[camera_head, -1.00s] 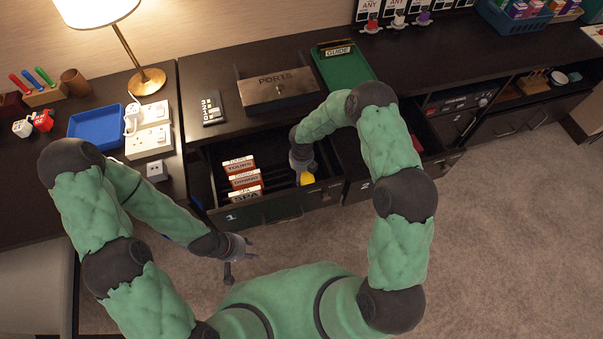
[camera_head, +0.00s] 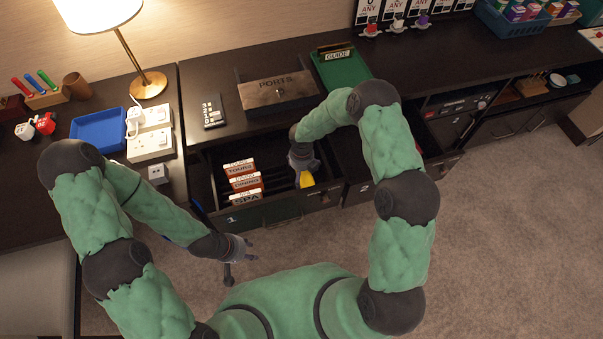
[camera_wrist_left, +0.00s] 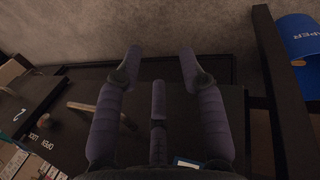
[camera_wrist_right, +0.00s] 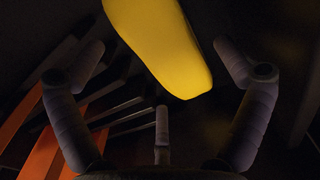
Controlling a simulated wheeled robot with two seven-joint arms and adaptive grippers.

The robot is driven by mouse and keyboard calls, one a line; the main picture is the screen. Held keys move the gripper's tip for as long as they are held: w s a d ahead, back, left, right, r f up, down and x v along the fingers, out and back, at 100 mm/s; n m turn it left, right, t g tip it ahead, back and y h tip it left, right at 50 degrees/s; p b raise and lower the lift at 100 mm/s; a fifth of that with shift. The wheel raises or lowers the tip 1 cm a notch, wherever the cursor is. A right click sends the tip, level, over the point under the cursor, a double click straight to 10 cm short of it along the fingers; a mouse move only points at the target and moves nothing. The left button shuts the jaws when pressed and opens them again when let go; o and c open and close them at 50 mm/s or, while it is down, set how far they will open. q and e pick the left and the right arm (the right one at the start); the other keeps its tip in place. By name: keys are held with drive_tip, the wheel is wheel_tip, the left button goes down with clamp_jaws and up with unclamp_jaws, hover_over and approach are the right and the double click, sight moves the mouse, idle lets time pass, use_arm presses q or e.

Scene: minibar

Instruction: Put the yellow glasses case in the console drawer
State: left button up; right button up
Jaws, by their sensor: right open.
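The yellow glasses case (camera_head: 306,180) shows as a small yellow patch below my right gripper (camera_head: 304,168), in the open drawer marked 1 (camera_head: 262,214). In the right wrist view the case (camera_wrist_right: 165,45) lies beyond my right gripper (camera_wrist_right: 160,75), between its spread fingers, with dark space on both sides and no visible grip. The right gripper is open. My left gripper (camera_head: 240,258) hangs in front of the drawer, empty; in the left wrist view its fingers (camera_wrist_left: 160,65) are spread apart.
Orange-and-white labelled dividers (camera_head: 243,183) fill the drawer's left part. On the counter are a PORTS box (camera_head: 277,92), a remote (camera_head: 212,111), a green tray (camera_head: 342,70) and a blue tray (camera_head: 98,130).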

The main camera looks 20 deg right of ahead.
wheel_tip(320, 180, up, 10)
drive_tip(key=p, duration=0.3)
drive_tip(key=shift+f+p, duration=0.15)
drive_tip(key=shift+p, duration=0.15)
